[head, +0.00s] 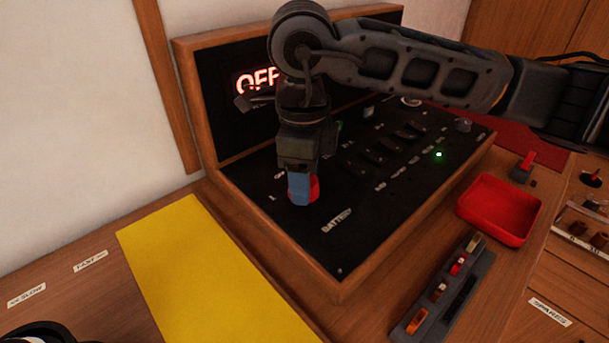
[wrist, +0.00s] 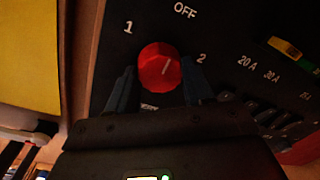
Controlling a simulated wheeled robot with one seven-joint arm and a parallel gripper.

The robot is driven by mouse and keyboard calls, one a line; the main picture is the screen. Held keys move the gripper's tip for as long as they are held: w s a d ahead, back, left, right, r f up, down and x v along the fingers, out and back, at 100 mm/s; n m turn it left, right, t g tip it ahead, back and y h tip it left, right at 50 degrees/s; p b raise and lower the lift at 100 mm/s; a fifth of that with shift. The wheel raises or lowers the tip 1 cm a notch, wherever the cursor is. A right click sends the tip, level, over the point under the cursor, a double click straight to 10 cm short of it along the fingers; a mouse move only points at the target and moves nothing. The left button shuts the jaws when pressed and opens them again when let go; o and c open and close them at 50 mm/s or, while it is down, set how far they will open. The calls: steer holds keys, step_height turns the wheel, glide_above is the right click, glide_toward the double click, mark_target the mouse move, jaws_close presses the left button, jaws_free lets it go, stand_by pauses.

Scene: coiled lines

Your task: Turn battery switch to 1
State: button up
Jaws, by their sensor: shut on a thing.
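The battery switch is a round red knob (wrist: 152,68) on the black panel, with the labels 1, OFF and 2 around it in the wrist view. A pale line on the knob points up, roughly toward OFF. In the head view only a red edge of the knob (head: 315,188) shows behind the blue fingers. My gripper (head: 301,188) points down over it, just above the BATTERY label (head: 336,220). In the wrist view one blue finger stands on each side of the knob, and the gripper is shut on it.
The black panel (head: 340,262) has a wooden frame, several rocker switches and a lit OFF sign (head: 256,82). A green light (head: 438,154) glows on it. A yellow sheet (head: 205,275) lies at left. A red tray (head: 500,208) and a fuse holder (head: 447,285) stand at right.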

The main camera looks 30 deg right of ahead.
steer(key=shift+f+b, duration=0.1)
steer(key=shift+b, duration=0.2)
steer(key=n+b, duration=0.2)
steer(key=b, duration=0.1)
steer(key=shift+f, duration=0.2)
steer(key=n+b, duration=0.2)
steer(key=b, duration=0.2)
steer(key=shift+d+n, duration=0.1)
steer(key=shift+n, duration=0.3)
steer(key=n+b, duration=0.3)
steer(key=shift+r+b, duration=0.1)
steer(key=shift+b, duration=0.25)
steer(key=shift+r+n+y+b, duration=0.15)
steer(key=shift+n+y+b, duration=0.15)
steer(key=shift+n+b, duration=1.2)
steer(key=shift+w+r+n+p, duration=0.1)
steer(key=shift+n+p, duration=0.25)
steer(key=shift+n, duration=0.25)
steer(key=o, duration=1)
steer(key=shift+o, duration=0.2)
